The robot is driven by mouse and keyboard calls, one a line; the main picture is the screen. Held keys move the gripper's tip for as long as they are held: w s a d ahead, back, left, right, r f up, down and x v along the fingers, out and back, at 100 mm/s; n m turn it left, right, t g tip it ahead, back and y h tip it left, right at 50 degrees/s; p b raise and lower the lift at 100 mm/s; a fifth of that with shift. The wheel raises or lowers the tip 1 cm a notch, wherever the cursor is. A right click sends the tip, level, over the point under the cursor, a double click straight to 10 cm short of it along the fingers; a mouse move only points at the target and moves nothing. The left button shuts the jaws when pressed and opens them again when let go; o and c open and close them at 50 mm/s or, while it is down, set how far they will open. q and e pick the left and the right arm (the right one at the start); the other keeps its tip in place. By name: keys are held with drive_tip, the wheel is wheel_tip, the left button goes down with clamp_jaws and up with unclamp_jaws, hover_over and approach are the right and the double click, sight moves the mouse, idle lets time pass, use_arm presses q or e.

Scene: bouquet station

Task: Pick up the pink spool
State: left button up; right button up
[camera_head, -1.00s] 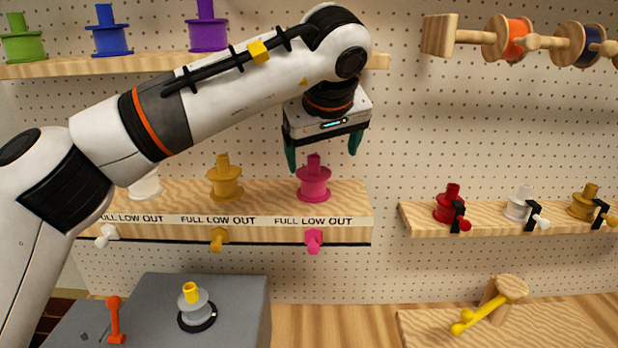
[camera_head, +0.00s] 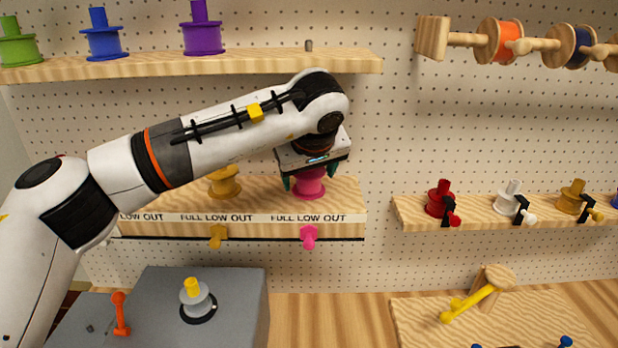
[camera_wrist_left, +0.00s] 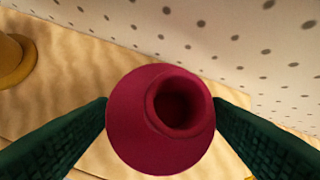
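The pink spool (camera_head: 310,186) stands upright on the lower left shelf, behind the "FULL LOW OUT" label and above a pink peg (camera_head: 309,236). My left gripper (camera_head: 310,178) is around it from above, one green finger on each side. In the left wrist view the spool (camera_wrist_left: 140,125) fills the middle, its hollow stem pointing at the camera. Both fingers meet its sides with no visible gap. The spool still sits on the shelf; its upper stem is hidden by the gripper in the head view. My right gripper is not in view.
A mustard spool (camera_head: 224,184) stands to the left on the same shelf (camera_head: 345,193). An upper shelf (camera_head: 270,64) with green, blue and purple spools runs above. A grey box (camera_head: 240,290) with a grey spool (camera_head: 195,298) stands below. Pegboard is behind.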

use_arm(q)
drive_tip(key=c, duration=0.7)
